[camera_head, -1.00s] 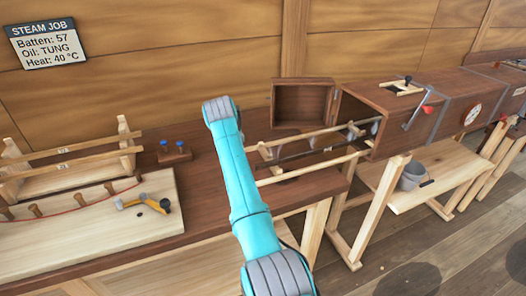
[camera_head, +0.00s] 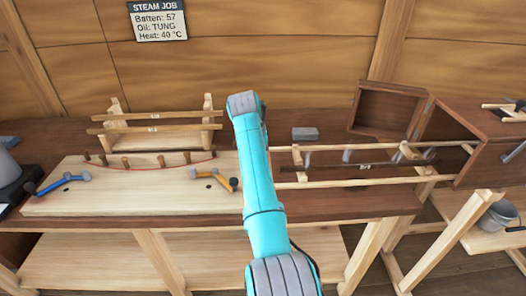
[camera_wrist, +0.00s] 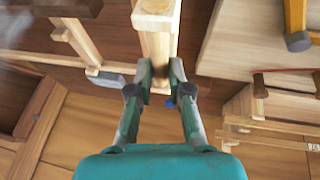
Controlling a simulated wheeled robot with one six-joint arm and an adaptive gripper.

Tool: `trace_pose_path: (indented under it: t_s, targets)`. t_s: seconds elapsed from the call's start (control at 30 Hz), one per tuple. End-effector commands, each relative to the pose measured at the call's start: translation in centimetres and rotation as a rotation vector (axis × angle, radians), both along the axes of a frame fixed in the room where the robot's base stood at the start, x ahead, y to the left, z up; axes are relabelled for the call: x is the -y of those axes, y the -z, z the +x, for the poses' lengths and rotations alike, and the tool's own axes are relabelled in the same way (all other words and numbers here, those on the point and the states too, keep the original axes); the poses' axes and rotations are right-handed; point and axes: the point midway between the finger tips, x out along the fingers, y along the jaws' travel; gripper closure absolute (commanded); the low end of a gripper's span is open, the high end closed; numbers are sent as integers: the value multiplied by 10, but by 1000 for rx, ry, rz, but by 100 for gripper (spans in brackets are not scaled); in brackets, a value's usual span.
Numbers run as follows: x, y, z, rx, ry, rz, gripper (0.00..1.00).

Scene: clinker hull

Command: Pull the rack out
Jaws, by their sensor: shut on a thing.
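The rack is a pale wooden frame with long rails (camera_head: 350,182) that reaches left from the open end of the brown steam box (camera_head: 468,125). A dark batten (camera_head: 345,166) lies along it between cross pieces. The box's hinged door (camera_head: 388,110) stands open. In the wrist view my gripper (camera_wrist: 160,80) is shut on the pale end bar of the rack (camera_wrist: 158,45). In the head view my own arm hides the gripper and the rack's left end.
A grey block (camera_head: 305,133) lies near the rack. A bucket (camera_head: 498,215) stands at right. A sign (camera_head: 158,20) reads batten 57.

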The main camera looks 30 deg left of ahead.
Motion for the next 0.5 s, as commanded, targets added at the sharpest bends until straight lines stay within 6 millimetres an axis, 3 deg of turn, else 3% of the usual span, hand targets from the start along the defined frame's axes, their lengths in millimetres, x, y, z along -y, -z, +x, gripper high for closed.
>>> trace_pose_path:
  t_s: [0.1, 0.13, 0.2, 0.5]
  targets:
    - [0, 1, 0, -1, -1, 0, 100]
    - [0, 1, 0, -1, -1, 0, 77]
    - [0, 1, 0, -1, -1, 0, 59]
    - [0, 0, 0, 0, 0, 0, 57]
